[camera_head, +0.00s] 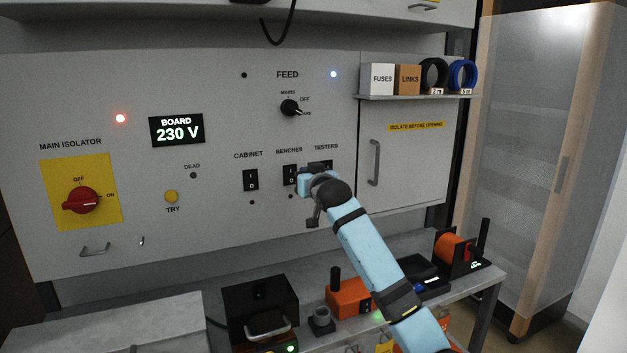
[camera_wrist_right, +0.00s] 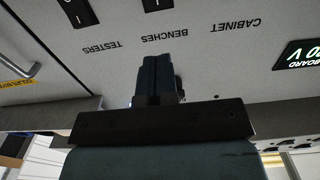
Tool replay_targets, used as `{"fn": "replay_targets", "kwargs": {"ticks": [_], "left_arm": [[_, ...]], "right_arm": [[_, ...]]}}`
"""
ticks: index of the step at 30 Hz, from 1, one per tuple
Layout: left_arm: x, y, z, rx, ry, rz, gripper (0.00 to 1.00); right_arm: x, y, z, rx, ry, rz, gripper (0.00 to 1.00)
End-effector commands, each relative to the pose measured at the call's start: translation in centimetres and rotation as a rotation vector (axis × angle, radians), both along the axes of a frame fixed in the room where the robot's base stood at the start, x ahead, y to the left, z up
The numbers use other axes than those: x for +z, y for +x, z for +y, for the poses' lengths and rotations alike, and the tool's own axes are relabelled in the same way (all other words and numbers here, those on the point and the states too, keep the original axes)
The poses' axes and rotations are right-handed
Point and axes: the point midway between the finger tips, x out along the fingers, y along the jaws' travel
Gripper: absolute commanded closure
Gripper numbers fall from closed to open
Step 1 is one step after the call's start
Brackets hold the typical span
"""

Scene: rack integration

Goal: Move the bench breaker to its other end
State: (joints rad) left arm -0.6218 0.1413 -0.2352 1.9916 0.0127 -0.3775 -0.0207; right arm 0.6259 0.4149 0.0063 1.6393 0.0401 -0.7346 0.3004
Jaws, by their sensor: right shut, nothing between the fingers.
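The bench breaker (camera_head: 290,174) is a black rocker switch under the BENCHES label on the grey panel. Its right side is close to my right gripper in the head view. It also shows, cut off, at the top edge of the upside-down right wrist view (camera_wrist_right: 157,5). Which end of it is pressed in is too small to tell. My right gripper (camera_wrist_right: 158,60) has its fingers together and empty, pointing at the panel near the BENCHES label. Contact with the breaker cannot be seen. My left gripper is out of view.
The cabinet breaker (camera_head: 250,180) sits to the left, and the testers breaker (camera_head: 327,164) to the right is partly hidden by my right arm. The red main isolator (camera_head: 80,200) is farther left. A bench (camera_head: 220,290) with several devices stands below the panel.

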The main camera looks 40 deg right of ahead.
Motion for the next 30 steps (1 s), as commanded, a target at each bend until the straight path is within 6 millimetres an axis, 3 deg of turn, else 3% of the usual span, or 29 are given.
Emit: {"fn": "replay_targets", "kwargs": {"ticks": [3,9,30], "left_arm": [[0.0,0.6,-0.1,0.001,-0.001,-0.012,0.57],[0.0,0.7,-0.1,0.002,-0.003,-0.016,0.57],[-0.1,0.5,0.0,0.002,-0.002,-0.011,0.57]], "right_arm": [[0.2,-2.0,0.5,0.001,0.0,-0.002,1.0],[0.6,-3.7,0.9,0.0,0.0,-0.002,1.0],[0.6,-3.9,0.9,0.0,0.0,-0.001,1.0]]}}
